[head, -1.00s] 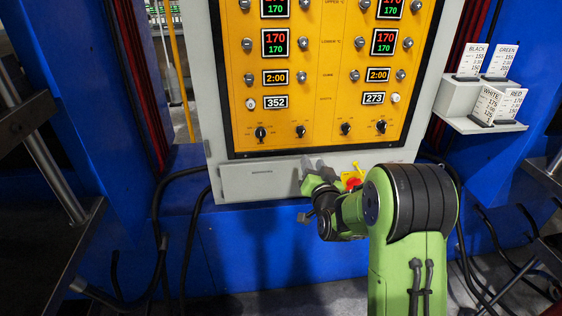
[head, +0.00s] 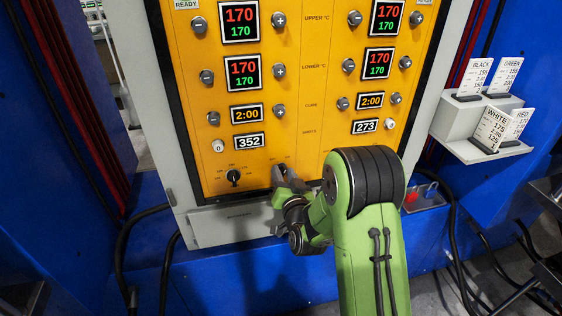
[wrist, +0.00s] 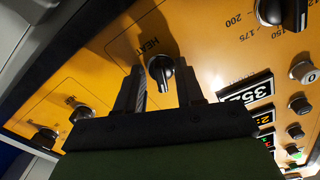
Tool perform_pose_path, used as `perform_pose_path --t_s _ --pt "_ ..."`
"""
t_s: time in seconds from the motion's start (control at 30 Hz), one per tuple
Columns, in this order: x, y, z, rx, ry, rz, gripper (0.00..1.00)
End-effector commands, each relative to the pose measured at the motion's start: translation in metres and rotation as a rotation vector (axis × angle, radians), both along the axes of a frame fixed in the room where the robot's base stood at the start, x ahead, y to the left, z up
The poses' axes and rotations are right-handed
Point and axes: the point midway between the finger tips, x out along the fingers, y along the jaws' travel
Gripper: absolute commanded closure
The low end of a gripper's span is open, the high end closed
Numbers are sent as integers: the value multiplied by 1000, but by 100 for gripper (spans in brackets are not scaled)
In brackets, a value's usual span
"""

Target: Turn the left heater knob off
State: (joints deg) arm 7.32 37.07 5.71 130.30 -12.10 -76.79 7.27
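The left heater knob (wrist: 161,70) is black with a pale pointer line, on the yellow panel beside the word HEAT in the wrist view. My gripper (wrist: 159,82) is open, with one finger on each side of the knob and a visible gap on both sides. The knob is not gripped; I cannot tell how far the fingertips are from the panel. In the head view my gripper (head: 284,181) is at the panel's lower edge, over the left heater knob's place, and mostly hides it. The setting it points to is not clear.
The black left selector knob (head: 233,176) sits left of my gripper in the head view. Two other panel knobs (wrist: 80,108) show at lower left in the wrist view. Displays read 170 and 2:00. A card shelf (head: 470,125) stands at right.

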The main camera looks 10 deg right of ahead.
Motion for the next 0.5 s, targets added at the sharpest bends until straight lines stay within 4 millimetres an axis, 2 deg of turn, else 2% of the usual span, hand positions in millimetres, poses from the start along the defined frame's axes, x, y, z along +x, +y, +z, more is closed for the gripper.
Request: perform_pose_path --t_s 0.27,0.5 --pt "-1 1 -1 0 0 0 63" --pt "-1 1 0 0 0 0 100"
